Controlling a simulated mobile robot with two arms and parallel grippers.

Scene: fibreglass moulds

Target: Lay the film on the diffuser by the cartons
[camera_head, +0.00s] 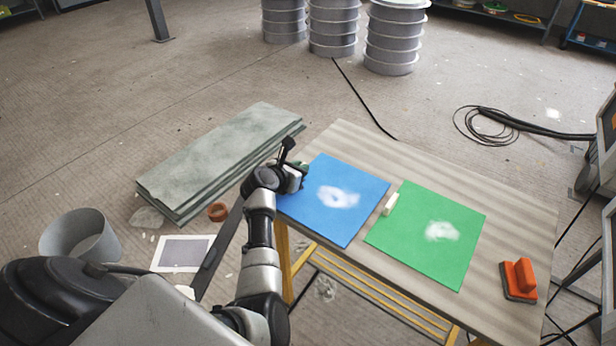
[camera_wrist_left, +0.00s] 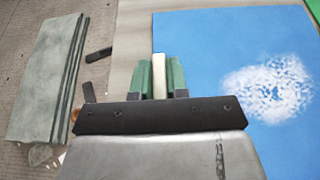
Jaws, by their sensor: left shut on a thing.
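A blue sheet (camera_head: 352,186) and a green sheet (camera_head: 420,250) lie on the table, each with a white patch. The blue one also shows in the left wrist view (camera_wrist_left: 210,45). I cannot tell which, if either, is the film or the diffuser. My left gripper (camera_head: 298,172) is at the blue sheet's left edge. In the left wrist view its green-padded fingers (camera_wrist_left: 160,78) are shut on a small white block (camera_wrist_left: 158,66). A similar white block (camera_head: 390,204) sits at the green sheet's left edge. No cartons are in view, nor is my right gripper.
The striped table (camera_head: 480,195) carries an orange-handled block (camera_head: 520,280) at its right end. Grey-green boards (camera_head: 215,155) lie stacked on the floor to the left.

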